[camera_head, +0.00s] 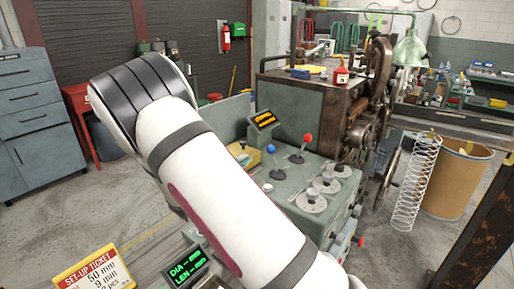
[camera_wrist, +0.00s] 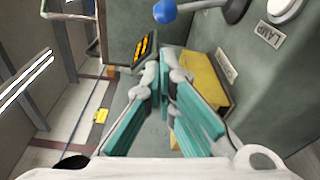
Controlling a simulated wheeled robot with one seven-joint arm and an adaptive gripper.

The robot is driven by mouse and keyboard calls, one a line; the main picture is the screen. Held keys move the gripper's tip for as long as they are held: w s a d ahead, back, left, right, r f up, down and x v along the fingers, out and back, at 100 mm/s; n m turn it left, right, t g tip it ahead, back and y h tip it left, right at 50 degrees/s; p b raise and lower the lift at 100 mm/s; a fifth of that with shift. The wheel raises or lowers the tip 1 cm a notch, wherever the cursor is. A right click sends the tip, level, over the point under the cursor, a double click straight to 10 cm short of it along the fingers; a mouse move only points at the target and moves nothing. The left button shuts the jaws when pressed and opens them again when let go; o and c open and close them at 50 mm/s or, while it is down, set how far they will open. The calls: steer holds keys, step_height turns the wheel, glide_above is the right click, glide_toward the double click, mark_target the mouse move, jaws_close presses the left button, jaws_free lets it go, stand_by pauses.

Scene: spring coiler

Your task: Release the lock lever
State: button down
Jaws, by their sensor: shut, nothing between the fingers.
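Ball-topped levers stand on the green machine's control panel (camera_head: 290,187): one with a red knob (camera_head: 308,138) and one with a blue knob (camera_head: 270,149). I cannot tell from the pictures which one is the lock lever. The wrist view shows a blue knob (camera_wrist: 165,11) at the top edge, ahead of my gripper and apart from it. My gripper (camera_wrist: 161,78) is shut and empty, its teal fingers beside a yellow block (camera_wrist: 204,82) on the machine. In the head view my white arm hides my gripper.
Several round dials (camera_head: 327,184) sit on the panel's right side. A wire spring (camera_head: 416,180) and a brown drum (camera_head: 455,182) stand at the right. A green readout (camera_head: 187,268) is at the front.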

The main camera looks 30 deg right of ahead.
steer(key=x, duration=1)
steer(key=shift+p, duration=0.35)
